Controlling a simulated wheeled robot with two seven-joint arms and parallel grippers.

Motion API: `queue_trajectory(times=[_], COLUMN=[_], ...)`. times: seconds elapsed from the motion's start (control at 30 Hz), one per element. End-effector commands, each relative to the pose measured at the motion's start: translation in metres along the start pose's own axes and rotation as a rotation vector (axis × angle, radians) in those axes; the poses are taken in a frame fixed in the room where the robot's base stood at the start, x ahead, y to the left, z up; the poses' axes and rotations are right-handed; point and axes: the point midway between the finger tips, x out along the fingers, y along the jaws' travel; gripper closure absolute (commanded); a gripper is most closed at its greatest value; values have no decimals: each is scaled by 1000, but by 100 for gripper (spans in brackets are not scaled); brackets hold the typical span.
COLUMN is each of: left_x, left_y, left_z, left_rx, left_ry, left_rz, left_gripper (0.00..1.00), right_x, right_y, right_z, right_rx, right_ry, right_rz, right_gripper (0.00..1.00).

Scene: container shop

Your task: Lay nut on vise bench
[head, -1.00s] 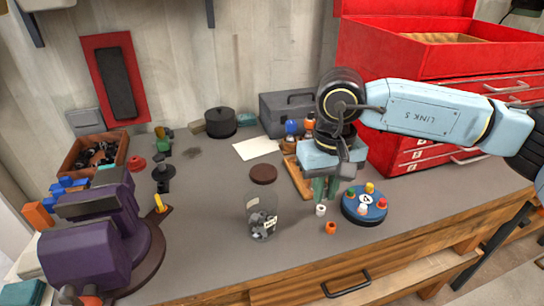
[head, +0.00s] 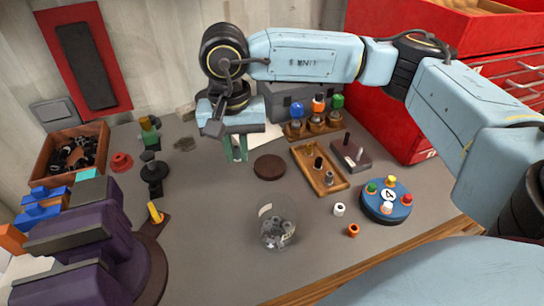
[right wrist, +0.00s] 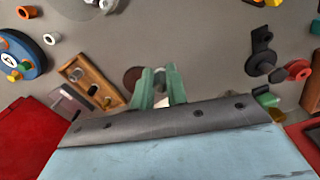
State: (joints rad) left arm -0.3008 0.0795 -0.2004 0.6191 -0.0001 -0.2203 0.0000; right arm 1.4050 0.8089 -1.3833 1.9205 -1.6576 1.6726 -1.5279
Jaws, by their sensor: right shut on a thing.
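My right gripper (head: 237,150) hangs above the back middle of the grey bench (head: 215,205), its green fingers pointing down. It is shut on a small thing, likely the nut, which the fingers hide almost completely. The fingers also show in the right wrist view (right wrist: 162,84), with little visible between them. The purple vise (head: 85,245) stands at the front left on a dark round base, apart from the gripper. A white nut (head: 340,209) and an orange nut (head: 353,230) lie on the bench at the right. My left gripper is out of view.
A clear jar (head: 268,218) of grey nuts stands mid-bench, near a brown disc (head: 270,168). A blue round block (head: 386,211) with coloured pegs and a wooden tray (head: 337,182) are at right. A dark clamp (head: 154,174) stands behind the vise. The bench left of the jar is free.

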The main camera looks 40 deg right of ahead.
Motion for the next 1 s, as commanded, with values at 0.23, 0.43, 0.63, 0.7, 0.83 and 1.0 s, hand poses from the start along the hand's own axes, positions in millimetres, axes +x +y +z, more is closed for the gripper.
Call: queue_trajectory(times=[0.23,0.43,0.63,0.7,0.83,1.0], left_x=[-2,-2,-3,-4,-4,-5], left_y=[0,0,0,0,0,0], left_z=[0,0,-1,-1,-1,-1], left_rx=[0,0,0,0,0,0], left_ry=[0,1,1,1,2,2], left_rz=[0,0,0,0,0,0], left_gripper=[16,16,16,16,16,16], right_x=[2,4,5,6,7,8], right_y=[-3,-3,-3,-3,-2,-2], right_z=[2,3,4,4,5,5], right_rx=[448,817,1186,1316,1556,1873], right_ry=[0,1,2,0,1,-1], right_rz=[0,-2,-2,-2,-2,-2], right_gripper=[100,100,100,100,100,100])
